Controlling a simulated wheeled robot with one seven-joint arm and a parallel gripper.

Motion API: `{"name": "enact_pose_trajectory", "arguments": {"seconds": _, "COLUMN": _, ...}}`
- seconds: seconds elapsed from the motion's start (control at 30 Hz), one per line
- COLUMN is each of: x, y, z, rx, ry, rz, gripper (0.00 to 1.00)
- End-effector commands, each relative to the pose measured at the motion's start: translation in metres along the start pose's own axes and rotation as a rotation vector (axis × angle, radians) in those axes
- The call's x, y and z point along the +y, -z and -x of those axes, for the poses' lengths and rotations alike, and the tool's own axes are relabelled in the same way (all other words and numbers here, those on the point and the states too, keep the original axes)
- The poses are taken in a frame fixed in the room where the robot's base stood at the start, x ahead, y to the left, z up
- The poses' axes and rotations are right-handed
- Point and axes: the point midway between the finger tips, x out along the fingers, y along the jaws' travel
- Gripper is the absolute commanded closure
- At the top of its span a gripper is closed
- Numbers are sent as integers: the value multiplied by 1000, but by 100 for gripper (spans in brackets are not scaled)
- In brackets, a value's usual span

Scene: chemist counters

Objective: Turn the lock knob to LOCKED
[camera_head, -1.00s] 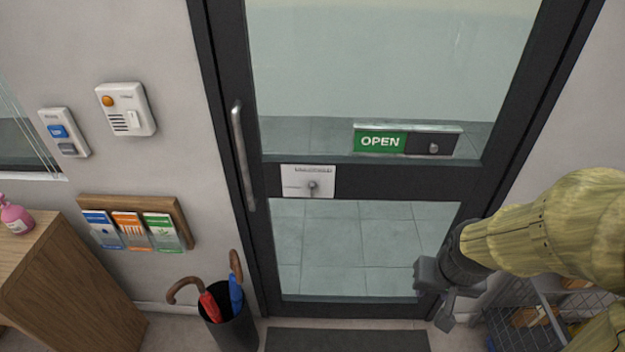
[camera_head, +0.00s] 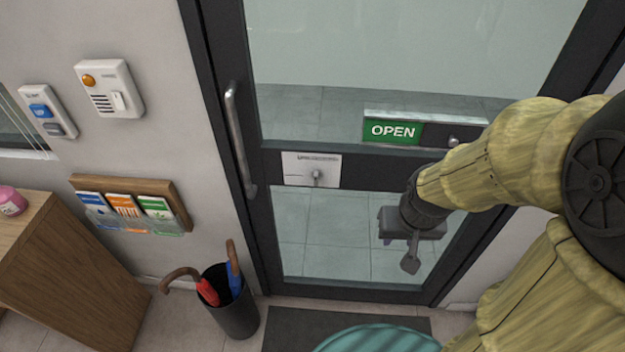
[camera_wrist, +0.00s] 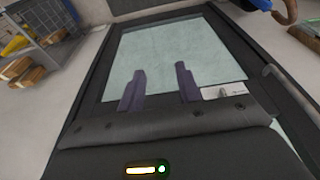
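The lock knob (camera_head: 317,175) is a small grey knob on a white plate (camera_head: 298,168) fixed to the dark middle rail of the glass door. The plate also shows in the wrist view (camera_wrist: 222,91), beyond my right-hand finger, with the knob small and unclear. My gripper (camera_head: 398,252) is in front of the lower glass, to the right of the plate and lower, apart from it. In the wrist view my gripper (camera_wrist: 160,88) has two purple-grey fingers spread apart with nothing between them. The writing on the plate is too small to read.
A vertical door handle (camera_head: 240,140) is left of the plate. A green OPEN sign (camera_head: 393,131) is above right. An umbrella stand (camera_head: 236,316) stands at lower left, near the leaflet rack (camera_head: 130,187). A wire basket (camera_wrist: 45,40) shows in the wrist view.

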Motion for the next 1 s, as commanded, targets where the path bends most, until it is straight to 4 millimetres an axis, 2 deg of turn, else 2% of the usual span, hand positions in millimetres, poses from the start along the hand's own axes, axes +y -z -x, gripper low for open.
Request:
{"name": "enact_pose_trajectory", "arguments": {"seconds": 0.17, "x": -2, "y": 1, "z": -2, "rx": 4, "ry": 3, "rz": -2, "gripper": 65}}
{"name": "enact_pose_trajectory", "arguments": {"seconds": 0.27, "x": -9, "y": 7, "z": -13, "rx": 24, "ry": 14, "rz": -13, "gripper": 65}}
{"name": "enact_pose_trajectory", "arguments": {"seconds": 0.37, "x": -26, "y": 18, "z": -34, "rx": 67, "ry": 35, "rz": -38, "gripper": 65}}
{"name": "enact_pose_trajectory", "arguments": {"seconds": 0.5, "x": -56, "y": 38, "z": -74, "rx": 166, "ry": 59, "rz": -102, "gripper": 65}}
{"name": "enact_pose_trajectory", "arguments": {"seconds": 0.7, "x": -90, "y": 61, "z": -130, "rx": 347, "ry": 42, "rz": -202, "gripper": 65}}
{"name": "enact_pose_trajectory", "arguments": {"seconds": 0.9, "x": -115, "y": 73, "z": -172, "rx": 573, "ry": -11, "rz": -246, "gripper": 65}}
{"name": "enact_pose_trajectory", "arguments": {"seconds": 1.0, "x": -125, "y": 75, "z": -184, "rx": 708, "ry": -39, "rz": -238, "gripper": 65}}
